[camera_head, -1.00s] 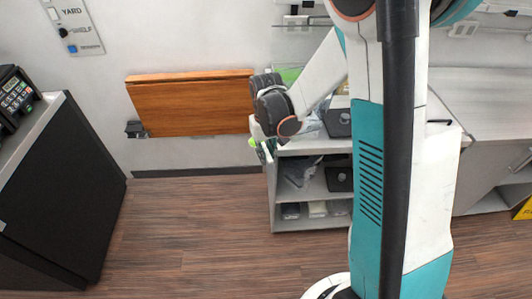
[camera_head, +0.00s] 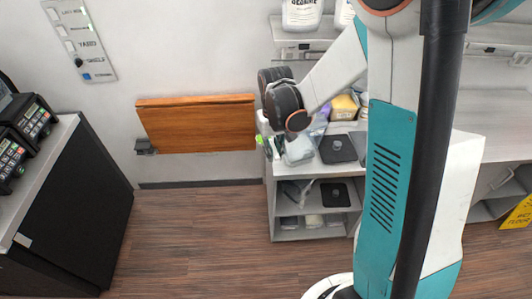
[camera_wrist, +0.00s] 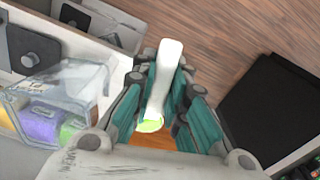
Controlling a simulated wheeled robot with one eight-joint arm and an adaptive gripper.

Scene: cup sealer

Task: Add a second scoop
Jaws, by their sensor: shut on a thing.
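My gripper (camera_wrist: 168,82) is shut on a long white scoop-like tool (camera_wrist: 167,70) in the wrist view. A small pale green patch (camera_wrist: 150,124) shows at the tool's lower end; I cannot tell whether it is contents or part of the tool. In the head view my gripper (camera_head: 268,146) is at the left end of the shelf unit, beside the wooden panel, and its fingers are mostly hidden. A clear bin (camera_wrist: 75,83) left of my gripper in the wrist view holds yellow, purple and green things. No receiving cup is identifiable.
The shelf unit (camera_head: 284,236) carries black-lidded containers (camera_head: 338,149). A folded wooden panel (camera_head: 198,125) is on the wall to its left. A black counter (camera_head: 75,215) with card terminals stands at the left. The floor between is clear.

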